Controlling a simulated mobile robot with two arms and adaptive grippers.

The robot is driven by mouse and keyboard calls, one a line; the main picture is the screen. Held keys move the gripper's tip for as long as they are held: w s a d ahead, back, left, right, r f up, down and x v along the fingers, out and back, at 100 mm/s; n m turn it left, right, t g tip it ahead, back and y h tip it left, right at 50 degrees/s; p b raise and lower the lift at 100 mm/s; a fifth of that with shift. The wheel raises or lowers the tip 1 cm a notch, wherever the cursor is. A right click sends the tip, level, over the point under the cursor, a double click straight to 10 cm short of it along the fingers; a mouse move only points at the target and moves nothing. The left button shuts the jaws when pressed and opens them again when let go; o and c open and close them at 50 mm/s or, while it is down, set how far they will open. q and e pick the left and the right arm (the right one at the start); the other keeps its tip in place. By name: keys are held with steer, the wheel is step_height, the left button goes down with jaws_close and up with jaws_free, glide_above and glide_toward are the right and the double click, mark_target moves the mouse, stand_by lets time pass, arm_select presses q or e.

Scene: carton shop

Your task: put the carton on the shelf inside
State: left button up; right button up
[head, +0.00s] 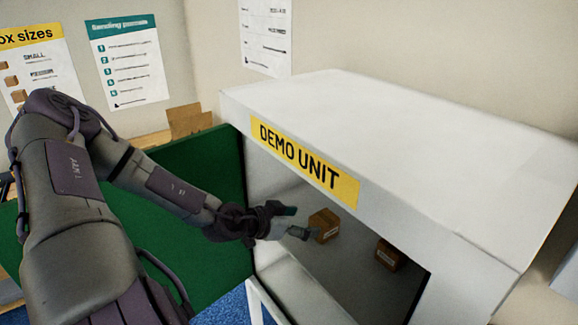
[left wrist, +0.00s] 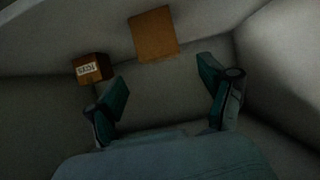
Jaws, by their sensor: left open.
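The white demo unit (head: 400,110) stands open at the front. Inside, one brown carton (head: 324,226) sits just beyond my left gripper (head: 294,222), and a second brown carton (head: 388,255) sits farther right. My left gripper reaches into the opening, open and empty. In the left wrist view its two fingers (left wrist: 163,88) are spread, with a plain brown face of a carton (left wrist: 153,34) ahead of the gap and a labelled carton (left wrist: 91,68) beyond the left finger. I cannot tell a separate shelf from the grey inside surface (head: 340,265). My right gripper is not in view.
A green panel (head: 190,185) stands left of the opening, behind my left arm. The unit's top edge with its yellow sign (head: 305,163) overhangs the opening. A brown box (head: 188,121) stands on a table behind the panel. Posters hang on the back wall.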

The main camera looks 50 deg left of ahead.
arm_select(q)
steer(key=shift+b+v, duration=0.45)
steer(key=shift+v, duration=1.6)
